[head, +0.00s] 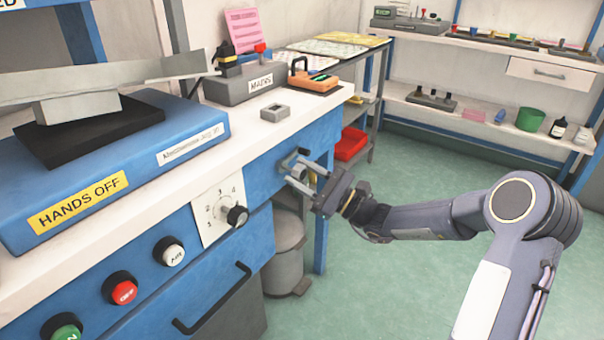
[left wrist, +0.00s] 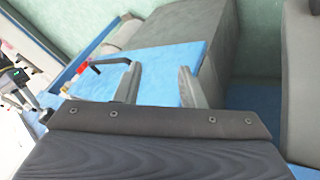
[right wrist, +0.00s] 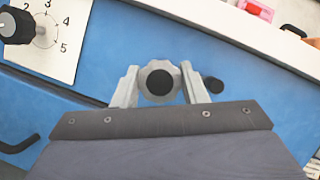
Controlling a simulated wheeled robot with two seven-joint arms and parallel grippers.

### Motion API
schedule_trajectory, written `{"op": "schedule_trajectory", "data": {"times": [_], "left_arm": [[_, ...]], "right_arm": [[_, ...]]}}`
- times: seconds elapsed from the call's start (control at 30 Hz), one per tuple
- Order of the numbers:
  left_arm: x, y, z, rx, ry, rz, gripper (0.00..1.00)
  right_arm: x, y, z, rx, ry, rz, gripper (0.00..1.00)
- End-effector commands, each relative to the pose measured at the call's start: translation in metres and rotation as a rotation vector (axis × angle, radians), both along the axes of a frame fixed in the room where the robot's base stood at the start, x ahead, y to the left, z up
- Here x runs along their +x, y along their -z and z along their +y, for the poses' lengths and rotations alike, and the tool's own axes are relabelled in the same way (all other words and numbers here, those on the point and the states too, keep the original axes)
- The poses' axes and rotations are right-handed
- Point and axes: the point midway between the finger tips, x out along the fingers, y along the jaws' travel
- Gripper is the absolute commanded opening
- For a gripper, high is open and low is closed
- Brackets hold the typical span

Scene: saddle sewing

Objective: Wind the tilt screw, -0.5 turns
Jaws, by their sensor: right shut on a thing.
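The tilt screw shows in the right wrist view as a round, lobed grey knob (right wrist: 160,82) with a dark centre, on the front of the blue bench. My right gripper (right wrist: 161,80) is shut on this knob, with one finger on each side. In the head view the right gripper (head: 299,174) reaches the bench front from the right, and its fingers partly hide the knob. My left gripper (left wrist: 157,80) shows only in the left wrist view. Its fingers are apart with nothing between them.
A dark peg (right wrist: 213,85) sticks out just right of the knob. A numbered dial (head: 237,215) and buttons lie left along the bench front, above a black handle (head: 215,305). A grey bin (head: 287,250) stands below. The green floor at right is clear.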

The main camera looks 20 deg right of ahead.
Motion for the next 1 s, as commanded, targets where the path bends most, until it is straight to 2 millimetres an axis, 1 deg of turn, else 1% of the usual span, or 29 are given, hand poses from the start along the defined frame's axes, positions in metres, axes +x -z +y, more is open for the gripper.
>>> {"op": "schedule_trajectory", "data": {"times": [0.03, 0.17, 0.2, 0.33, 0.67, 0.77, 1.0], "left_arm": [[0.0, 0.0, 0.0, 0.0, 0.0, 0.0, 0.36], [0.0, 0.0, 0.0, 0.0, 0.0, 0.0, 0.36], [0.0, 0.0, 0.0, 0.0, 0.0, 0.0, 0.36], [0.0, 0.0, 0.0, 0.0, 0.0, 0.0, 0.36], [0.0, -0.001, 0.0, 0.0, 0.0, 0.0, 0.36], [0.0, -0.004, 0.0, 0.0, 0.0, 0.0, 0.36], [0.0, -0.013, 0.0, 0.0, 0.0, 0.0, 0.36]], "right_arm": [[-0.001, 0.003, -0.001, -0.002, 0.001, 0.005, 0.16], [-0.001, 0.003, -0.001, -0.002, 0.001, 0.005, 0.16], [-0.001, 0.003, -0.001, -0.003, 0.001, 0.004, 0.43], [-0.001, 0.002, -0.001, -0.002, 0.001, 0.004, 0.6], [-0.002, 0.002, -0.002, -0.002, 0.0, 0.002, 0.61], [-0.008, 0.005, -0.01, -0.001, 0.002, 0.003, 0.61], [-0.034, 0.019, -0.039, -0.001, 0.005, 0.005, 0.61]]}}
